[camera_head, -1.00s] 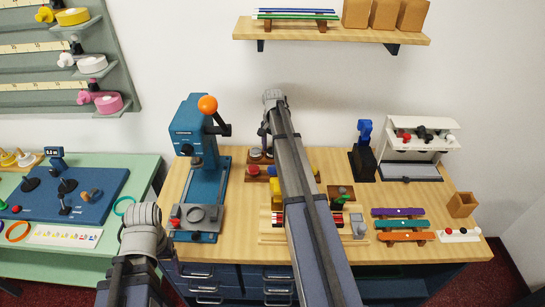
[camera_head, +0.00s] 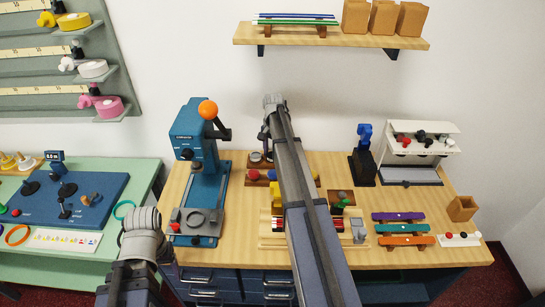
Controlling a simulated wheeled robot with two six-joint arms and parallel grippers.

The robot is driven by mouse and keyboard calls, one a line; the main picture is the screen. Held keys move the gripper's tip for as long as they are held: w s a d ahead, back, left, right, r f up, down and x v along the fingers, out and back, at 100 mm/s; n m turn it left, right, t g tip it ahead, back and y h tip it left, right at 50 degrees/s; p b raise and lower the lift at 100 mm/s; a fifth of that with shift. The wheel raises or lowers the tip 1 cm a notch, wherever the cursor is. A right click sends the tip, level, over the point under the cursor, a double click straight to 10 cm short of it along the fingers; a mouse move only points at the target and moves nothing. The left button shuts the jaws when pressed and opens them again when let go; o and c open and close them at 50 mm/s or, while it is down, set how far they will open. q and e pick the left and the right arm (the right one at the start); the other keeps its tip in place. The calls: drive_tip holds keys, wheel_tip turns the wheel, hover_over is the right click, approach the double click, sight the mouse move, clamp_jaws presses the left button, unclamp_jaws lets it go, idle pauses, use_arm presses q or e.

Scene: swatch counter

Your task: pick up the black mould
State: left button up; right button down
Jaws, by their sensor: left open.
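I cannot single out the black mould with certainty. Small black pieces (camera_head: 421,135) lie beside red ones on the white stand at the right back, and other dark pieces (camera_head: 30,187) stand on the blue board at the left. My left arm (camera_head: 140,222) comes in at the lower left, with its grey joint in front of the gap between the tables. My left gripper is open, but its fingertips are hard to make out. My right arm (camera_head: 305,200) crosses the middle of the wooden counter and hides part of it. The right gripper's fingers do not show.
A blue press (camera_head: 208,165) with an orange knob stands left of my right arm. The white stand (camera_head: 425,155), coloured strips (camera_head: 400,228) and a small wooden box (camera_head: 461,208) are at the right. A shelf (camera_head: 330,38) hangs above. The blue board (camera_head: 100,185) lies on the green table.

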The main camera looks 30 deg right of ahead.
drive_tip(key=shift+r, duration=0.15)
wheel_tip(320, 180, up, 10)
drive_tip(key=p, duration=1)
drive_tip(key=shift+f, duration=0.3)
